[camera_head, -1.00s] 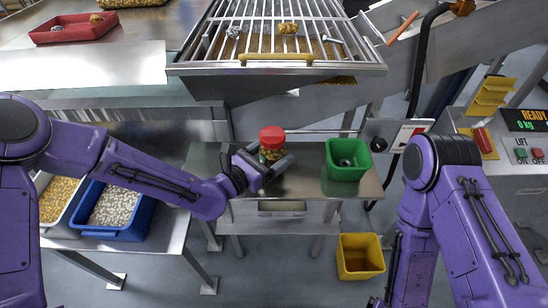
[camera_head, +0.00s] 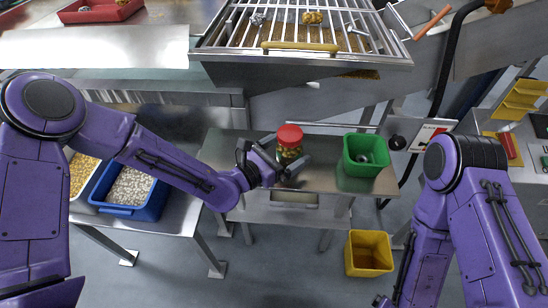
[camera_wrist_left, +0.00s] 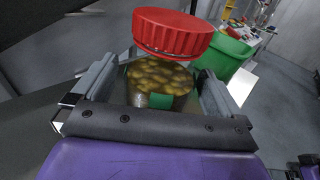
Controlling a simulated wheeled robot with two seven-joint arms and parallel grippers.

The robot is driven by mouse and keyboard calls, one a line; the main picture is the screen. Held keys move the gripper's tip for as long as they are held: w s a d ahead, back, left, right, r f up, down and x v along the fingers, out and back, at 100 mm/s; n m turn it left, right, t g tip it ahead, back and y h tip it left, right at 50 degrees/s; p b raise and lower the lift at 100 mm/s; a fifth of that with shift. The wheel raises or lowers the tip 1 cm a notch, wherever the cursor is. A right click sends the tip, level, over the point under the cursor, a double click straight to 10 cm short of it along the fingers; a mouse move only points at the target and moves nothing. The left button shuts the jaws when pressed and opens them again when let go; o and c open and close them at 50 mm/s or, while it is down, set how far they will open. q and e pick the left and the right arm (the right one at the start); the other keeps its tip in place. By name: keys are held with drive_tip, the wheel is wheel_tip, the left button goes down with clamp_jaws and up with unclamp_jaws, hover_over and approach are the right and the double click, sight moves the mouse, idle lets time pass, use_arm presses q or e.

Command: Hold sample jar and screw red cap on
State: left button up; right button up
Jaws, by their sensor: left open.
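The sample jar (camera_head: 289,153) is clear, with yellow-green contents, and stands upright on the small steel table (camera_head: 327,180). The red cap (camera_head: 289,135) sits on top of it. In the left wrist view the cap (camera_wrist_left: 172,33) looks a little tilted over the jar (camera_wrist_left: 160,78); I cannot tell whether its thread is engaged. My left gripper (camera_head: 284,156) is open around the jar, one finger on each side. The wrist view shows the jar between the fingers of this gripper (camera_wrist_left: 155,85). My right arm is at the right; its gripper is out of view.
A green bin (camera_head: 366,180) with a dark round item stands right of the jar on the same table. A yellow bin (camera_head: 369,262) is on the floor below. A blue bin (camera_head: 118,211) is at the left. A steel grate (camera_head: 285,30) is behind.

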use_arm(q)
drive_tip(key=b+v, duration=0.2)
drive_tip(key=v, duration=0.9)
drive_tip(key=shift+s+a, duration=0.1)
drive_tip(key=shift+a, duration=0.05)
use_arm(e)
wheel_tip(320, 180, down, 2)
drive_tip(key=shift+f, duration=0.1)
